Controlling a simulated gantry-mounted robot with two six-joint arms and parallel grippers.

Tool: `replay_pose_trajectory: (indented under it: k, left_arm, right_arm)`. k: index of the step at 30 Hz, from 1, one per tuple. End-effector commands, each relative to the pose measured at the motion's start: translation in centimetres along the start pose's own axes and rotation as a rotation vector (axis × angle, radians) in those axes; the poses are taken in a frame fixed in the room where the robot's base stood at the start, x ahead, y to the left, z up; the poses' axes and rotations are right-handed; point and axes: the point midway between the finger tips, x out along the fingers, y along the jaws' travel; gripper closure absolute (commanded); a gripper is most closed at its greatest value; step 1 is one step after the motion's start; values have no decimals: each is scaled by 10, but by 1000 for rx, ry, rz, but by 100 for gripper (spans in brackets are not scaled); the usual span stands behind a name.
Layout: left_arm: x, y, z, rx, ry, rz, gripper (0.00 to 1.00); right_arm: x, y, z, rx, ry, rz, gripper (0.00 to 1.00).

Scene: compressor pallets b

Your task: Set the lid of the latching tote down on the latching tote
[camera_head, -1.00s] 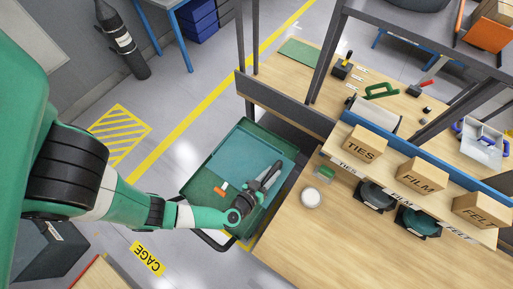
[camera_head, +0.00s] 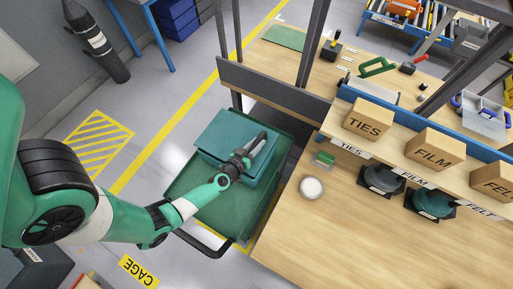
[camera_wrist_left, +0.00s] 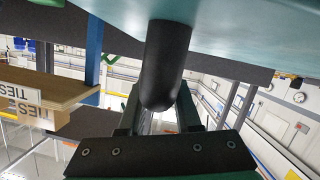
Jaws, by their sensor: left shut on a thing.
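The teal lid (camera_head: 222,130) is in the head view, over the green cart. My left gripper (camera_head: 256,143) is above it, shut on its dark handle. In the left wrist view, the dark round handle (camera_wrist_left: 168,60) sits between the fingers, and the lid's teal surface (camera_wrist_left: 245,30) fills the top edge of this upside-down picture. The teal latching tote (camera_head: 262,176) shows below the lid, mostly hidden by the lid and my arm. I cannot tell whether lid and tote touch. My right gripper is not in view.
The green cart (camera_head: 190,190) has a bare left part and a dark push handle. A wooden bench (camera_head: 330,225) stands close on the right, with a white round item (camera_head: 311,187) and boxes on a shelf. A dark post rises behind the cart.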

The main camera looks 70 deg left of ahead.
Motion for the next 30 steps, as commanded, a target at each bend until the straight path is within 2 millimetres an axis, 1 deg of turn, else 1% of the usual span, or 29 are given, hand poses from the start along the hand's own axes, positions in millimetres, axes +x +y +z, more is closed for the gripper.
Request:
replay_pose_trajectory:
  k: [1,3,10,22,26,27,29,30]
  left_arm:
    - [5,-5,17,2,0,1,100]
    - [7,-6,22,2,1,1,100]
    - [6,-5,18,1,1,0,100]
    - [9,-9,30,1,1,0,100]
    - [9,-9,29,1,1,0,100]
    - [9,-9,30,0,-1,0,61]
    - [9,-9,30,0,-1,0,50]
    - [9,-9,30,0,-1,0,43]
  right_arm:
    - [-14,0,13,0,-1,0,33]
    - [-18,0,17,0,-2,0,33]
    - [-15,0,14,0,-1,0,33]
    - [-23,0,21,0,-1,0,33]
    - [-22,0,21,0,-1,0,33]
    - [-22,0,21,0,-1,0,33]
    - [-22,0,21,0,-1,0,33]
    - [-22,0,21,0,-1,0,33]
